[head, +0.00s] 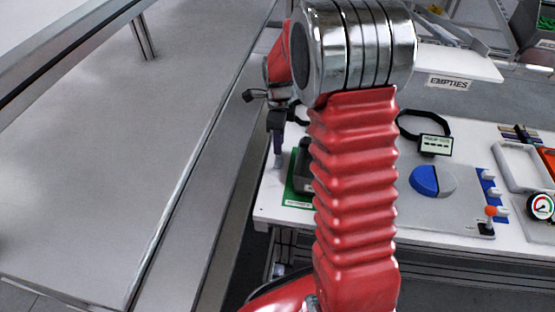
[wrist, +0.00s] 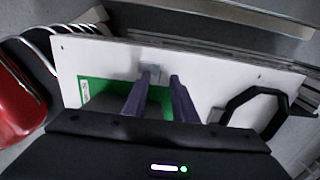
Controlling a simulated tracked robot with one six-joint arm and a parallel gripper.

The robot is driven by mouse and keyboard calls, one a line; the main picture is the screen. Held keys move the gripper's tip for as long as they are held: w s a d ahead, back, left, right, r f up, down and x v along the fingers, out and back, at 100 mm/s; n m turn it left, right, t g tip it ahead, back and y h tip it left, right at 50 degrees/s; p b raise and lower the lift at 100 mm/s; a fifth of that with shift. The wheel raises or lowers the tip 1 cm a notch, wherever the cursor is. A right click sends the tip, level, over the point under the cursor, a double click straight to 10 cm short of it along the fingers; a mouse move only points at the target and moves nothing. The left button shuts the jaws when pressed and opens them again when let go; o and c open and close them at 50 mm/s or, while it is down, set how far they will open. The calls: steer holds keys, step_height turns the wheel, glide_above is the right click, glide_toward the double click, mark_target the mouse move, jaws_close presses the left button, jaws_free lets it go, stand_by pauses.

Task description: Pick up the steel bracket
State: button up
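My gripper (wrist: 161,77) points down over the white bench, with its two purple fingers apart. A small pale grey piece (wrist: 152,68), which looks like the steel bracket, shows just beyond and between the fingertips in the wrist view. It is blurred, and I cannot tell whether a finger touches it. A green mat (wrist: 92,92) lies under and left of the fingers. In the head view my gripper (head: 278,158) is at the bench's left end, beside the green mat (head: 294,190), and the bracket cannot be made out.
A black angular ring (wrist: 232,106) lies right of the fingers. In the head view a dark block (head: 304,165) stands on the mat, partly behind my arm. A grey table (head: 100,150) is at left.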

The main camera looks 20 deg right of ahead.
mark_target(278, 160)
steer(key=shift+d+f, duration=0.1)
steer(key=shift+f, duration=2.25)
steer(key=shift+c, duration=0.4)
jaws_close()
